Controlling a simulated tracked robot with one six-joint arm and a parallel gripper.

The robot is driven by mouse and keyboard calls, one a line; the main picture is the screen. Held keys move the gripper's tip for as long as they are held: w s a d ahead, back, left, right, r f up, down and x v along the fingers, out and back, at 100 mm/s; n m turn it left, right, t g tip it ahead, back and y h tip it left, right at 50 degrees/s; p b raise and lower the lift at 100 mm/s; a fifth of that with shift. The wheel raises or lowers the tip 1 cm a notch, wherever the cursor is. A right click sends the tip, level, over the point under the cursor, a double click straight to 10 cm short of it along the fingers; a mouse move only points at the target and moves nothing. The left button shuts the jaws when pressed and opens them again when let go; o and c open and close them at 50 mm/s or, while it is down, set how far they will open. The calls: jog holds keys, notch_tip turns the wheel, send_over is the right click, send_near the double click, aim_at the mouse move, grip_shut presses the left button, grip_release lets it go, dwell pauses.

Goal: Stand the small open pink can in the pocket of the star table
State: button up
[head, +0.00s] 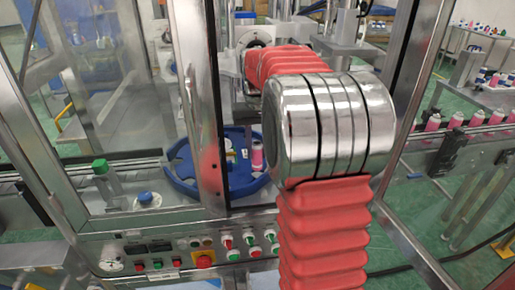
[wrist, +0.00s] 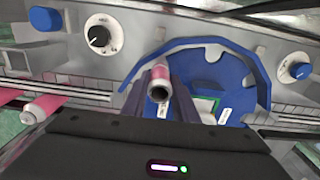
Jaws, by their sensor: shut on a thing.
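The small open pink can (wrist: 161,73) is between the dark fingers of my gripper (wrist: 161,88) in the wrist view. Its dark open mouth faces the camera. The blue star table (wrist: 216,53) lies around and beyond the can. A pink can, seemingly the same one, shows at the right part of the blue star table (head: 184,172) in the head view, just left of my arm's metal joint. My gripper is hidden in the head view. I cannot tell whether the can's base touches the table or sits in a pocket.
A clear-panelled guard with a metal frame (head: 205,90) stands left of my arm. A control panel (head: 175,262) with buttons is in front. Several pink cans (head: 455,121) stand on a conveyor at the right. Another pink can (wrist: 45,107) lies at the wrist view's left.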

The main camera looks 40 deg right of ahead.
aim_at(257, 162)
jog(key=shift+f, duration=0.25)
dwell(0.4)
jog(key=shift+f, duration=0.7)
jog(key=shift+f, duration=1.15)
jog(key=shift+s+f, duration=0.1)
jog(key=shift+f, duration=0.25)
